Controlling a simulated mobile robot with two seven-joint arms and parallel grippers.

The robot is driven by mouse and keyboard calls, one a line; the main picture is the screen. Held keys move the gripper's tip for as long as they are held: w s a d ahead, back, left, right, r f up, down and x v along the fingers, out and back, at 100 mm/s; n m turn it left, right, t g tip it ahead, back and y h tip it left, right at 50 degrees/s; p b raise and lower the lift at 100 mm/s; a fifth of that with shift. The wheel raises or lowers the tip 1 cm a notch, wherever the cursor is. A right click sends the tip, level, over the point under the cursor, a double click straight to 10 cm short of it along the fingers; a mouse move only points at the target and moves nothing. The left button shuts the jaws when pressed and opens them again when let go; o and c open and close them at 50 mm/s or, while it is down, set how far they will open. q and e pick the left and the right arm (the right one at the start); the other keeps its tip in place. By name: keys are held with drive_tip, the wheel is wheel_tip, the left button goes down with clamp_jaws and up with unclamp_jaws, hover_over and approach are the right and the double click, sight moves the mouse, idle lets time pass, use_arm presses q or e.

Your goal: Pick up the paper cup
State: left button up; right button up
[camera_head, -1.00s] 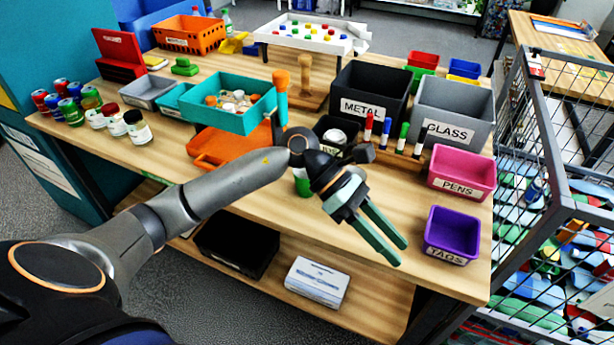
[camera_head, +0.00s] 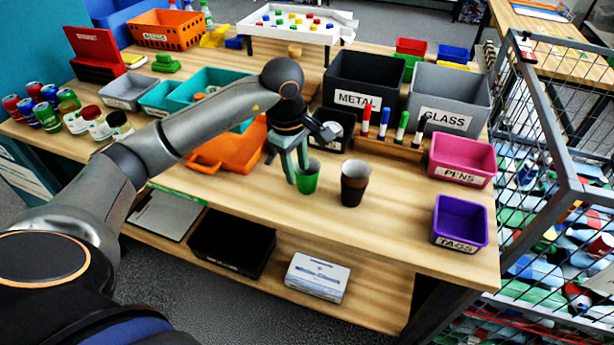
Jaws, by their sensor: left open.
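I cannot tell for sure which is the paper cup. My left gripper (camera_head: 297,172) is open and points down at the green cup's left side. Its green fingers overlap the cup's rim in the picture; I cannot tell whether they touch it. The brown cup stands free of the gripper. My right gripper is not in view.
Behind the cups are a small black bin (camera_head: 337,128), markers in a wooden holder (camera_head: 390,146), a METAL bin (camera_head: 365,82) and a GLASS bin (camera_head: 450,92). An orange tray (camera_head: 222,155) lies left of the gripper. PENS (camera_head: 462,160) and TAGS (camera_head: 460,222) bins stand right. The table front is clear.

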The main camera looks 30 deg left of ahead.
sight(302, 192)
use_arm(q)
drive_tip(key=f, duration=0.3)
drive_tip(key=w+f, duration=0.1)
drive_tip(key=f, duration=0.1)
drive_tip(key=shift+d+f+p, duration=0.15)
drive_tip(key=shift+f+p, duration=0.15)
drive_tip(key=shift+p, duration=0.05)
clamp_jaws()
